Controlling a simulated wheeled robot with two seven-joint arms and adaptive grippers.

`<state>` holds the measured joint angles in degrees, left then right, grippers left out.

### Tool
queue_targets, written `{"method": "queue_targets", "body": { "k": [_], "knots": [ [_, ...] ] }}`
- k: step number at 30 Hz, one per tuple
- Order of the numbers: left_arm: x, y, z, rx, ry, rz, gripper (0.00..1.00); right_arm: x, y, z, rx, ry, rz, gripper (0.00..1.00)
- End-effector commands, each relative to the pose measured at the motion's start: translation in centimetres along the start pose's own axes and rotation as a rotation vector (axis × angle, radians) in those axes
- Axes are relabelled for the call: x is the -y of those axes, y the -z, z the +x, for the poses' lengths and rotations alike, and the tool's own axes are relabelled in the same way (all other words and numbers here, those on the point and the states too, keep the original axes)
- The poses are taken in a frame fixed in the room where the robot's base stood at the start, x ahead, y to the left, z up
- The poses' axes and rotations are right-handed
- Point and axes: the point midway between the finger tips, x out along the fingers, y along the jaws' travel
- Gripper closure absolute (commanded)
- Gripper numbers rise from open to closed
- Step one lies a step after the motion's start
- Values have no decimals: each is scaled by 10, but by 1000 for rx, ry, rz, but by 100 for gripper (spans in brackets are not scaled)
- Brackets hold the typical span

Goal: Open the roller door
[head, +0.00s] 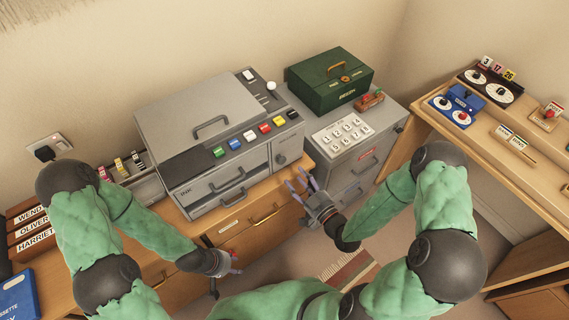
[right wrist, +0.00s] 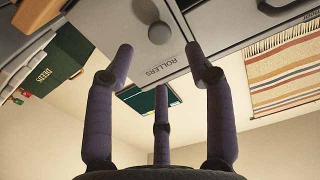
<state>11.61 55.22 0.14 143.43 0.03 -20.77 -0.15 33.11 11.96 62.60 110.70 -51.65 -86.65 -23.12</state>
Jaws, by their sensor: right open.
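The roller door (head: 288,146) is a grey panel with a round knob (head: 281,159) at the right of the grey printing machine's front (head: 196,203). It looks shut. In the right wrist view the panel (right wrist: 185,22) carries the word ROLLERS, and its knob (right wrist: 159,33) shows between the fingertips, beyond them. My right gripper (head: 297,184) is open and empty, just in front of and below the door; it also shows in the right wrist view (right wrist: 160,62). My left gripper (head: 236,262) hangs low at the desk's front edge, away from the door; its finger opening is unclear.
Left of the door are an INK drawer with a handle (head: 228,188) and coloured keys (head: 250,137). A green box (head: 330,82) and a keypad (head: 342,134) sit on the grey cabinet to the right. Desk drawers (head: 262,216) lie below the machine.

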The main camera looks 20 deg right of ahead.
Motion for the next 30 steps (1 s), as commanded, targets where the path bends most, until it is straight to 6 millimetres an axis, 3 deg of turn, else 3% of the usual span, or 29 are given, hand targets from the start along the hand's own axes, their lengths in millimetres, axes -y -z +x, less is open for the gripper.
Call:
{"method": "queue_targets", "body": {
  "k": [13, 18, 27, 28, 30],
  "knots": [
    [4, 0, 10, 0, 0, 0, 60, 0, -1, 68, 0, 2, -1, 46],
    [4, 0, 11, 0, 0, 0, 60, 0, -1, 79, 2, 1, 0, 46],
    [4, 0, 11, 0, 0, 0, 60, 0, -1, 81, 3, -1, 1, 46],
    [4, 0, 11, 0, 0, 0, 60, 0, -1, 81, 3, -1, 1, 49],
    [4, 0, 11, 0, 0, 0, 60, 0, -1, 81, 3, -1, 1, 68]
  ]
}}
